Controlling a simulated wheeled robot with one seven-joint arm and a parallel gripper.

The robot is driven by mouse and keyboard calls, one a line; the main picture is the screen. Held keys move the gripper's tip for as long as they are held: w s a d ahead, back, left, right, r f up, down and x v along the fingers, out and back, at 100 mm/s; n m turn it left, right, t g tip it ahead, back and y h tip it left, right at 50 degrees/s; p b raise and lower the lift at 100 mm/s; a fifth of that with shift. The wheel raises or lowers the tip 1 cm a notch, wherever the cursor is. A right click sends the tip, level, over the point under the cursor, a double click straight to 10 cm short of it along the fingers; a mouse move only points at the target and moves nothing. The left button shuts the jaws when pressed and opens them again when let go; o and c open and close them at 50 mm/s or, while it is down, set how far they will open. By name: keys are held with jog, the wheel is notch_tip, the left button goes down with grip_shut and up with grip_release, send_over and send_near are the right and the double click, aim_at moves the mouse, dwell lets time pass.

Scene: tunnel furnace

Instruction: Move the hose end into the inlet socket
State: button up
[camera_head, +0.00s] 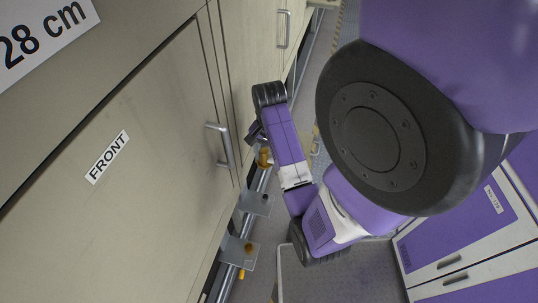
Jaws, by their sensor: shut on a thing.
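My gripper (256,133) is a small dark shape beside the furnace front, partly hidden by my purple forearm. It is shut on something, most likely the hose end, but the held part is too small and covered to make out. A yellow-orange fitting (264,157) shows just below the gripper, close to the rail. I cannot tell whether it is the hose end or part of a mount. I cannot tell which fitting is the inlet socket.
The beige furnace front (125,180) with a FRONT label (107,157) and a door handle (219,145) fills the left. A metal rail (229,279) runs along it with another bracket plate (254,203). Purple cabinets (455,220) stand at lower right.

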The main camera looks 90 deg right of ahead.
jog(key=shift+r, duration=0.15)
jog(key=s+a+p, duration=0.3)
jog(key=s+p, duration=0.2)
jog(key=s, duration=0.4)
jog(key=shift+s, duration=0.3)
jog(key=shift+w, duration=0.1)
dwell(1.0)
